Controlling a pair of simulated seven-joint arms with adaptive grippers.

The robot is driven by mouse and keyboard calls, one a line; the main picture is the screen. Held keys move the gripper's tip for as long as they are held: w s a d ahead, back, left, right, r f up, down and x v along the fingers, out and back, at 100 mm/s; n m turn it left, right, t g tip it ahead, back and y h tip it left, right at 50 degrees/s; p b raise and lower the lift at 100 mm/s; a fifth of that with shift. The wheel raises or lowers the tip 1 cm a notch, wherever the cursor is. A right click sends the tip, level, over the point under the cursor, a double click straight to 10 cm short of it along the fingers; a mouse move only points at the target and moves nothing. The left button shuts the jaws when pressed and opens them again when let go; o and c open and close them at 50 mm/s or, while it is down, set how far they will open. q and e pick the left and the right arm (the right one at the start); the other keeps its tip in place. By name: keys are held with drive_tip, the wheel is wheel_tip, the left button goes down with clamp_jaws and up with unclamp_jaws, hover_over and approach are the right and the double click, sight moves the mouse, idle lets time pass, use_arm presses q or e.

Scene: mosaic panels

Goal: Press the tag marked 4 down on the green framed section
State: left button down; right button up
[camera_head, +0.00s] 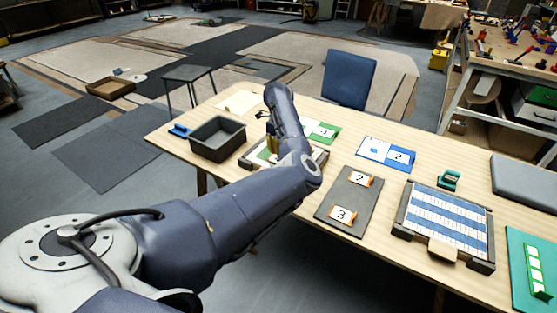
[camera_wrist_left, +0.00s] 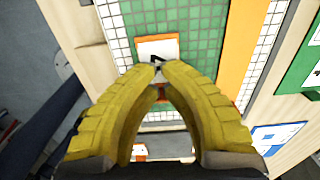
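My left gripper (camera_wrist_left: 157,70) has yellow fingers whose tips are drawn together at a white tag (camera_wrist_left: 155,47) with a black mark and a thin orange edge. The tips cover part of the mark, so I cannot read it fully. The fingers look shut on the tag's near side. The tag is over the green tiled section (camera_wrist_left: 196,60) of the mosaic panel; I cannot tell whether it touches the tiles. In the head view my arm hides most of that panel (camera_head: 322,157), and only a little of my gripper shows. My right gripper is not in view.
A grey bin (camera_head: 217,152) stands left of the panel. A dark board (camera_head: 335,212) holds tags marked "?" and 3. A blue-striped panel (camera_head: 447,219) lies right. Green (camera_head: 325,132) and blue (camera_head: 374,150) cards lie behind. A small green object (camera_head: 449,180) is near the striped panel.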

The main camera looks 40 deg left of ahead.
use_arm(q)
drive_tip(key=shift+f, duration=1.75)
idle(0.6)
drive_tip(key=shift+r, duration=0.1)
drive_tip(key=shift+r, duration=3.95)
